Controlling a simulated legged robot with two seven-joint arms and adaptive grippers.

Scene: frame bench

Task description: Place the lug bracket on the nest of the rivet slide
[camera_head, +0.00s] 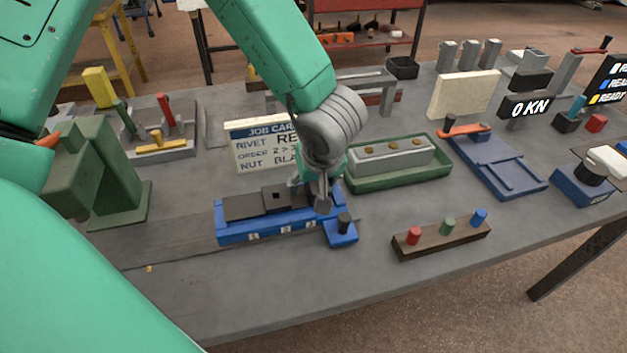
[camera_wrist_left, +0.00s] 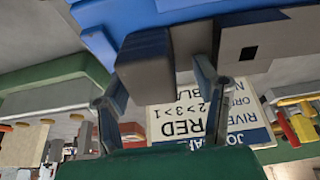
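A blue slide fixture (camera_head: 285,231), which looks like the rivet slide, lies on the bench. A dark grey block with a square hole (camera_head: 277,198) sits on it; I cannot tell whether this is the lug bracket. It also shows in the left wrist view (camera_wrist_left: 255,38). A small blue block with a black knob (camera_head: 344,224) stands at the fixture's right end. My left gripper (camera_head: 318,203) is over this end, fingers down and apart. In the left wrist view, a dark block (camera_wrist_left: 145,70) shows between the open fingers (camera_wrist_left: 160,85); contact is unclear. My right gripper is out of view.
A job card (camera_head: 262,150) stands behind the fixture. A green tray (camera_head: 400,178) with a grey part is to the right. A wooden block with coloured pegs (camera_head: 442,238) is in front right. A green press (camera_head: 110,180) stands left. The bench's front middle is clear.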

